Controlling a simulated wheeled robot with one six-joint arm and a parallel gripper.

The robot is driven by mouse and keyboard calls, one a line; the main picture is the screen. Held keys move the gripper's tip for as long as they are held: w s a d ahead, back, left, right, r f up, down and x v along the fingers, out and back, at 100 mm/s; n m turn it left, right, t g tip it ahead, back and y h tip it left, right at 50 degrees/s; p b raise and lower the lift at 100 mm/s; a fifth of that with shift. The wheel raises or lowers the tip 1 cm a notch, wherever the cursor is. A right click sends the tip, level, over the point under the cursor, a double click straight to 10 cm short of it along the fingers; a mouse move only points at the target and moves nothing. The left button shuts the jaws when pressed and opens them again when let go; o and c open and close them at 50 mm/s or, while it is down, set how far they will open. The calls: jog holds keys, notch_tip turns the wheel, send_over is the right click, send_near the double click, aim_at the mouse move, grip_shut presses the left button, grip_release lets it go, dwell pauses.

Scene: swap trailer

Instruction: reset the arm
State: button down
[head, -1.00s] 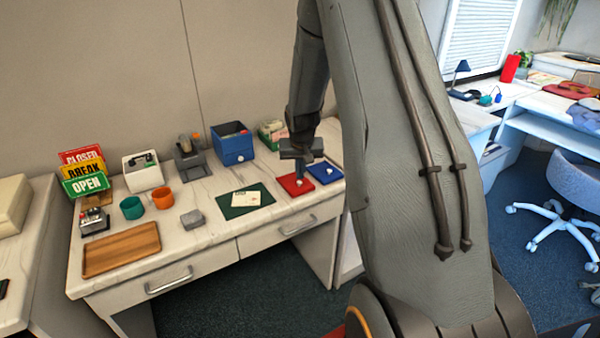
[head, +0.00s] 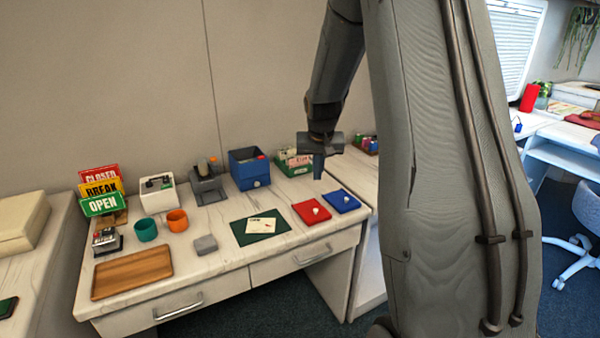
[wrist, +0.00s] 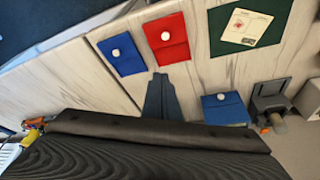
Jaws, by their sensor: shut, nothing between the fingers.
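My gripper (head: 318,168) hangs from my arm above the right part of the white desk (head: 215,229) in the head view. Its fingers are together and hold nothing. In the wrist view the shut fingers (wrist: 161,98) point toward the desk, near the red pouch (wrist: 166,38) and the blue pouch (wrist: 122,55). In the head view the red pouch (head: 312,213) and blue pouch (head: 342,201) lie flat below my gripper, each with a white button. The gripper is clear of both.
A blue box (head: 248,172), a grey stamp-like device (head: 208,186) and a white box (head: 157,194) stand along the back. A green mat (head: 245,239) with a card, two cups (head: 177,220), a wooden tray (head: 132,273) and signs (head: 101,204) occupy the desk.

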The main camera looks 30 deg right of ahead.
jog(key=s+a+n+g, duration=0.1)
jog(key=s+a+n, duration=0.1)
jog(key=s+a, duration=0.8)
jog(key=s+a+f+n+g+y, duration=0.1)
jog(key=s+a+n+g, duration=0.1)
jog(key=s+a, duration=0.9)
jog(key=s, duration=0.7)
jog(key=shift+s+n+y, duration=0.3)
jog(key=shift+n, duration=0.1)
jog(key=shift+f, duration=0.1)
